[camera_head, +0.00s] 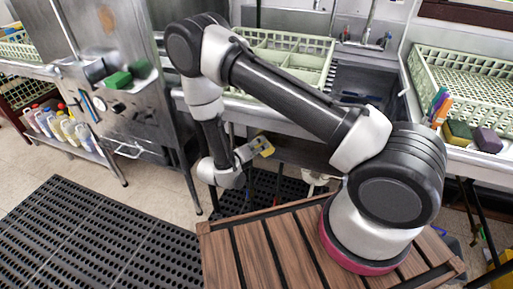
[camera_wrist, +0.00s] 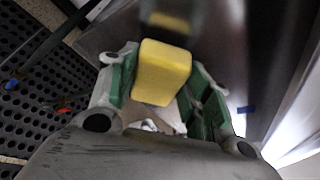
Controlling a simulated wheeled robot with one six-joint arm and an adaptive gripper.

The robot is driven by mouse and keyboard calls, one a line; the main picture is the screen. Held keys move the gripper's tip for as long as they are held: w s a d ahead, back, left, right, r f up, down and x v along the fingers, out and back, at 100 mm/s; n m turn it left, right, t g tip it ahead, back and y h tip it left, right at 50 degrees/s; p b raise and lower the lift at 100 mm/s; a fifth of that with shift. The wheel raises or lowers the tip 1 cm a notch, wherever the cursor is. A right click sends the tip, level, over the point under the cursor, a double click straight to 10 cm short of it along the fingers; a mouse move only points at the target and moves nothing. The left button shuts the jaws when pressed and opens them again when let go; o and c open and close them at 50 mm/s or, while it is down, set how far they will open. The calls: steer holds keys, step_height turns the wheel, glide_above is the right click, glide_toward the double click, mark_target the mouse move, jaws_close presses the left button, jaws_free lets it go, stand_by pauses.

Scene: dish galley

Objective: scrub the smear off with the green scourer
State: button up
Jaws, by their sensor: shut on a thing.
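My gripper (camera_wrist: 155,95) is shut on a yellow sponge-like block (camera_wrist: 163,72), held between its green-padded fingers. The block also shows in the head view (camera_head: 266,148), low in front of the counter. No green face of it shows. A green block (camera_head: 118,80), which looks like a scourer, sits on a small ledge on the steel machine at the left, well away from my gripper. A second green shape beside it may be its reflection. A brownish smear (camera_head: 107,19) shows on the machine's steel front, above the ledge.
Several bottles (camera_head: 58,128) stand on a low shelf at the left. Pale green racks (camera_head: 285,58) sit on the counter beside the sink. A dark-yellow and green sponge (camera_head: 457,131) and a purple one (camera_head: 487,140) lie at the right. A black perforated mat (camera_head: 95,240) covers open floor.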

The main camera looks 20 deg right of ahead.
steer(key=shift+w+d, duration=0.35)
steer(key=shift+w, duration=0.15)
